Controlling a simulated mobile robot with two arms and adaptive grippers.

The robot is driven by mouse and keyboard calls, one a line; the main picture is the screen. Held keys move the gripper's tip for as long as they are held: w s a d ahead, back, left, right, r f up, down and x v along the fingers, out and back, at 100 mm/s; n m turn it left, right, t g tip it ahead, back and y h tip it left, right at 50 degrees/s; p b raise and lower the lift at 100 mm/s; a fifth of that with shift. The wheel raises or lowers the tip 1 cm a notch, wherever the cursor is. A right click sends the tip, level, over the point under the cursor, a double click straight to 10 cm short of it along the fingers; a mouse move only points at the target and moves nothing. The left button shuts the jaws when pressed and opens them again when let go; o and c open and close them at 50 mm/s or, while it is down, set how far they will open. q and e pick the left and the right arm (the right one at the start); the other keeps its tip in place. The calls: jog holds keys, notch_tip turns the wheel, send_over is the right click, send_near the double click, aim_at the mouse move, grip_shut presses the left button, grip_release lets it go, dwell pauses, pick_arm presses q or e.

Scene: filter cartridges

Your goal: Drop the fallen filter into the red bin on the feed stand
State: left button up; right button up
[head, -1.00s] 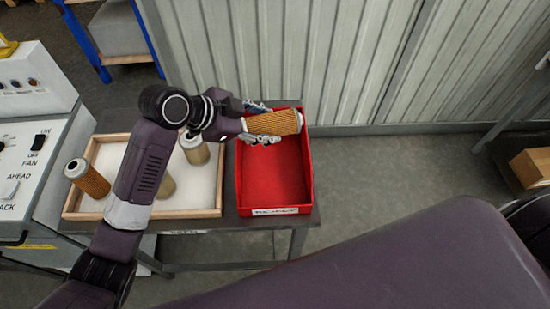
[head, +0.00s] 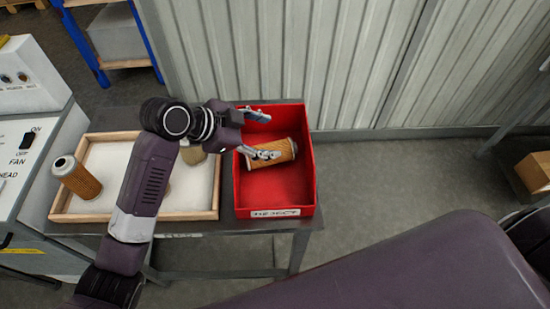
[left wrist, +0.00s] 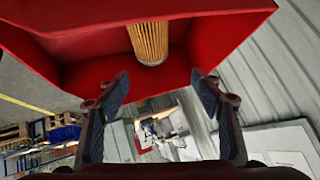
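The orange pleated filter (head: 271,152) lies on its side inside the red bin (head: 275,190), toward its back half. The bin stands on the feed stand (head: 225,228) and has a label on its front wall. My left gripper (head: 262,134) is open over the bin, with one finger above the back rim and the other in front of part of the filter. In the left wrist view the fingers (left wrist: 160,92) are spread with nothing between them, and the filter (left wrist: 149,42) shows beyond them against the red bin (left wrist: 85,75). My right gripper is not in view.
A wood-framed white tray (head: 135,217) stands left of the bin, with an upright filter (head: 75,177) at its left and others partly hidden by my arm. A control cabinet (head: 25,150) is at the left. A corrugated wall (head: 350,60) rises behind the stand.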

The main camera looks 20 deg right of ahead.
pick_arm(q)
jog(key=shift+a, duration=0.15)
jog(key=v, duration=1.2)
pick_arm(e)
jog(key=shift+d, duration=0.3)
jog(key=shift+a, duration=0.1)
